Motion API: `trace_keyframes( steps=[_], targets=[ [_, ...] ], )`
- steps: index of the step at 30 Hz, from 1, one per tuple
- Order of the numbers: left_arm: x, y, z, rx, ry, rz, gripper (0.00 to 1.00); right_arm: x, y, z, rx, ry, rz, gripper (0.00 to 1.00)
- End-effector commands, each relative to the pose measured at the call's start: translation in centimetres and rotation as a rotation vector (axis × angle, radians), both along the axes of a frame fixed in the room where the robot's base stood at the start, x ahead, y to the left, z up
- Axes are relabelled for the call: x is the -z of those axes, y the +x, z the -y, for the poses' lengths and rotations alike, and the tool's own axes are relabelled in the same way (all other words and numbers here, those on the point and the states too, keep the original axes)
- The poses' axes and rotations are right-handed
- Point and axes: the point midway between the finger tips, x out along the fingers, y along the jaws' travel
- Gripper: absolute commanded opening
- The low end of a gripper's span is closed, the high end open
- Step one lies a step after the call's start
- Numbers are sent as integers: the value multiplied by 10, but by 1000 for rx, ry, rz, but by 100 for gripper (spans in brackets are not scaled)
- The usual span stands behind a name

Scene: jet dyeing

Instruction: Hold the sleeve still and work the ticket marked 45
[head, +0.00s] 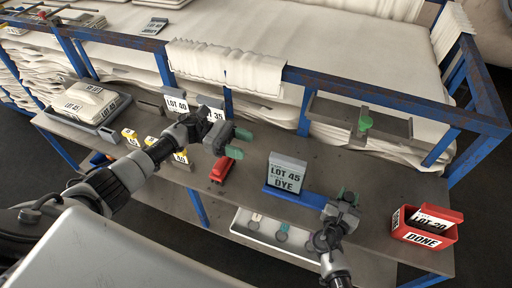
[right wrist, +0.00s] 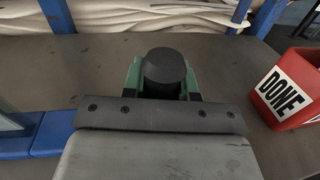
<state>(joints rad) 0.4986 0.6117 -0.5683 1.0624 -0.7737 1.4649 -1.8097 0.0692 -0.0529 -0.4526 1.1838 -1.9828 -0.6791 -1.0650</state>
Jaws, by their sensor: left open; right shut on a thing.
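The LOT 45 DYE ticket (head: 286,178) stands upright in a grey sleeve (head: 288,158) on a blue base (head: 294,194) at the middle of the bench. The base also shows at the left edge of the right wrist view (right wrist: 50,136). My left gripper (head: 242,142) is open and empty, left of and above the sleeve, apart from it. My right gripper (head: 347,196) is right of the sleeve. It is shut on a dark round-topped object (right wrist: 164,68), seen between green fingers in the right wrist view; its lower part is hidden.
A red DONE box (head: 424,238) holding a LOT 20 ticket (head: 430,219) stands at right. A red tool (head: 222,171) lies left of the sleeve. LOT 40 (head: 176,102) and LOT 35 tickets stand behind my left arm.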

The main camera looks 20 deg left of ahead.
Motion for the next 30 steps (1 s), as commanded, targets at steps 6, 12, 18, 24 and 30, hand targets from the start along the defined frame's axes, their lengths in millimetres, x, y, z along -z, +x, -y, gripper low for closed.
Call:
trace_keyframes(
  steps=[6, 12, 18, 24, 30],
  targets=[
    [0, 0, -6, -1, 0, 0, 55, 1, 0, 0, 0, 1, -2, 3],
    [0, 0, -6, 0, 0, 1, 55, 1, 0, 0, 0, 1, -2, 34],
    [0, 0, -5, 0, 0, 0, 55, 0, 0, 0, 0, 1, -1, 57],
    [0, 0, -5, 0, 0, 0, 55, 0, 0, 0, 0, 0, 0, 57],
    [0, 0, -5, 0, 0, 0, 55, 1, -17, -3, -1, 0, -2, 57]
  ],
)
